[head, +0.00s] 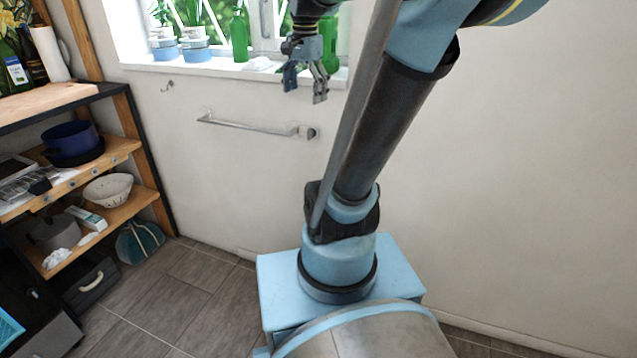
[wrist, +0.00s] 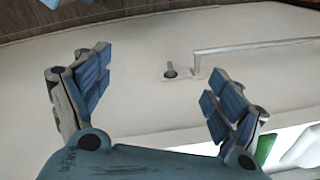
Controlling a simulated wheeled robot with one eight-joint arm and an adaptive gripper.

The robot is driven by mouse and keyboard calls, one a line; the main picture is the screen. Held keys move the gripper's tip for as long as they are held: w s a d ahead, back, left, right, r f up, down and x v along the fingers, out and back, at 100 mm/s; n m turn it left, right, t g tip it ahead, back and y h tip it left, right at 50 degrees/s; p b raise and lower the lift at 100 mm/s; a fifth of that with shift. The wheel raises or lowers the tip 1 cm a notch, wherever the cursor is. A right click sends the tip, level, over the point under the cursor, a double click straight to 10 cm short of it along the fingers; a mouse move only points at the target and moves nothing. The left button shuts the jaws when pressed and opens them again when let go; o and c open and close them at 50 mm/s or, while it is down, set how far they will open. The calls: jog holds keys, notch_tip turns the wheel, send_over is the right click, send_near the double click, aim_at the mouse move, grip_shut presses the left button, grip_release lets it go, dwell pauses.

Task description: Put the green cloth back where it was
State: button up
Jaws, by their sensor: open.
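I cannot make out a green cloth in either view. A metal wall rail (head: 250,125) is mounted below the window sill with nothing hanging on it. It also shows in the wrist view (wrist: 250,45), with a small wall hook (wrist: 170,72) beside it. My gripper (head: 305,86) is in front of the window sill, above the rail's right part in the head view. Its fingers are spread, with nothing between them in the wrist view (wrist: 158,88).
The sill (head: 225,68) holds blue-and-white jars (head: 195,50), a green bottle (head: 239,42) and a small white crumpled thing (head: 259,64). A shelf unit (head: 120,150) with bowls stands at left. A teal object (head: 138,243) is on the floor beside it. The right wall is bare.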

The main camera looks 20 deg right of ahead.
jog(key=s+f+n, duration=0.5)
jog(key=s+f, duration=0.2)
jog(key=f, duration=0.3)
jog(key=s+f+n+t, duration=0.1)
jog(key=s+f+n, duration=0.5)
jog(key=f, duration=0.5)
jog(key=shift+s+d+f+n, duration=0.2)
jog(key=shift+s+f+n, duration=0.1)
jog(key=shift+s, duration=0.7)
jog(key=shift+w+f, duration=0.15)
jog(key=shift+w, duration=0.35)
